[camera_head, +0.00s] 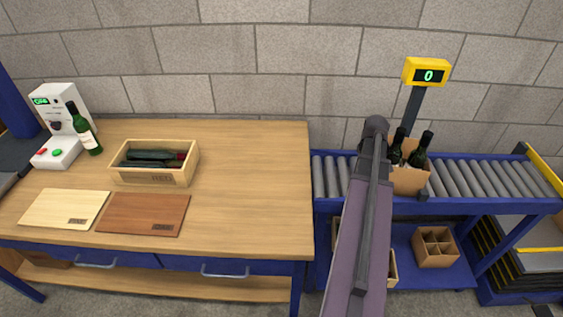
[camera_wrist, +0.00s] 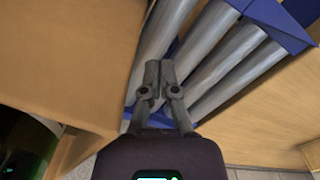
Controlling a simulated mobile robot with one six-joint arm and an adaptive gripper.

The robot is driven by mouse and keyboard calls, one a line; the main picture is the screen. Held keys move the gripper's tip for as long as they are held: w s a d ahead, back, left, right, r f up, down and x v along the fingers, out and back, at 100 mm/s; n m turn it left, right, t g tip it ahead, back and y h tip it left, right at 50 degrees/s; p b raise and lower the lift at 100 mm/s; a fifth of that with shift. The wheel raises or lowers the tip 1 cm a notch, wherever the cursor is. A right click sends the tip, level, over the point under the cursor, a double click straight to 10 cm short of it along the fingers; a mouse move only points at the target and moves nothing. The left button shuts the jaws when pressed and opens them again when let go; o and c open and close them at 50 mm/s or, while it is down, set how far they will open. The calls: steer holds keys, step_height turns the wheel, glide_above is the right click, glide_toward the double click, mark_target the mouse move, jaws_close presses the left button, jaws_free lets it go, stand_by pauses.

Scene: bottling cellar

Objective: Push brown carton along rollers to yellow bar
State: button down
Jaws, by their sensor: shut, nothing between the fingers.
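The brown carton (camera_head: 410,182) stands upright on the rollers (camera_head: 478,178) with dark bottles (camera_head: 418,150) in it. My arm hides its left part. The yellow bar (camera_head: 544,171) lies across the right end of the rollers, with a bare stretch of rollers between it and the carton. In the wrist view, my gripper (camera_wrist: 160,72) is shut and empty, over the rollers and beside the carton wall (camera_wrist: 65,45). I cannot tell if it touches the carton. My gripper is hidden behind my arm in the head view.
A yellow display (camera_head: 427,72) reading 0 stands behind the rollers. A wooden table (camera_head: 250,160) is at left, with a wooden bottle crate (camera_head: 155,178), two boards and a white machine (camera_head: 62,125). A divided carton (camera_head: 435,248) sits on the shelf below the rollers.

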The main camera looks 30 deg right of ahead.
steer(key=shift+s+d, duration=0.2)
steer(key=shift+d, duration=0.1)
steer(key=shift+s+d, duration=0.55)
steer(key=shift+d, duration=0.25)
steer(key=shift+s+d, duration=0.5)
steer(key=shift+d, duration=0.25)
steer(key=shift+s+d, duration=0.55)
steer(key=shift+d, duration=0.35)
steer(key=shift+s+d, duration=0.55)
steer(key=shift+d, duration=0.25)
steer(key=shift+s+d, duration=0.55)
steer(key=shift+d, duration=0.25)
steer(key=shift+s+d, duration=0.55)
steer(key=shift+d, duration=0.25)
steer(key=shift+s+d, duration=0.1)
steer(key=shift+s+d, duration=0.55)
steer(key=shift+d, duration=0.25)
steer(key=shift+s+d, duration=0.5)
steer(key=shift+d, duration=0.3)
steer(key=shift+s+d, duration=0.55)
steer(key=shift+d, duration=0.35)
steer(key=shift+s+d, duration=0.55)
steer(key=shift+d, duration=0.25)
steer(key=shift+s+d, duration=0.6)
steer(key=shift+d, duration=0.2)
steer(key=shift+s+d, duration=0.55)
steer(key=shift+d, duration=0.35)
